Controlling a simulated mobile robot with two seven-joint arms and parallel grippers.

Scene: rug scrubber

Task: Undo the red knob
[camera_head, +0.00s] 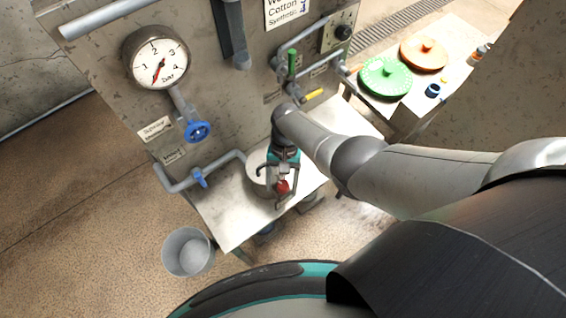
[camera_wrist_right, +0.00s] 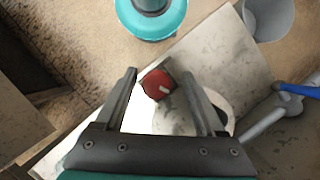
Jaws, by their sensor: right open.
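The red knob (camera_head: 283,186) shows just below my right gripper (camera_head: 281,176) in the head view, partly covered by it. In the right wrist view the red knob (camera_wrist_right: 157,84), with a pale mark on it, lies between the tips of my open right gripper (camera_wrist_right: 160,74). The left finger looks close to it, and a gap shows on the right. I cannot tell whether either finger touches it. A pale round pot (camera_head: 256,172) is behind the gripper and shows beside the knob in the wrist view (camera_wrist_right: 220,103). My left gripper is out of view.
A pale bench top (camera_head: 228,217) lies under the pot. The wall panel carries a gauge (camera_head: 155,57), a blue valve wheel (camera_head: 197,131) and a pipe with a blue lever (camera_head: 200,178). A grey bucket (camera_head: 188,252) stands on the floor. Green (camera_head: 385,78) and orange (camera_head: 424,54) lids lie at right.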

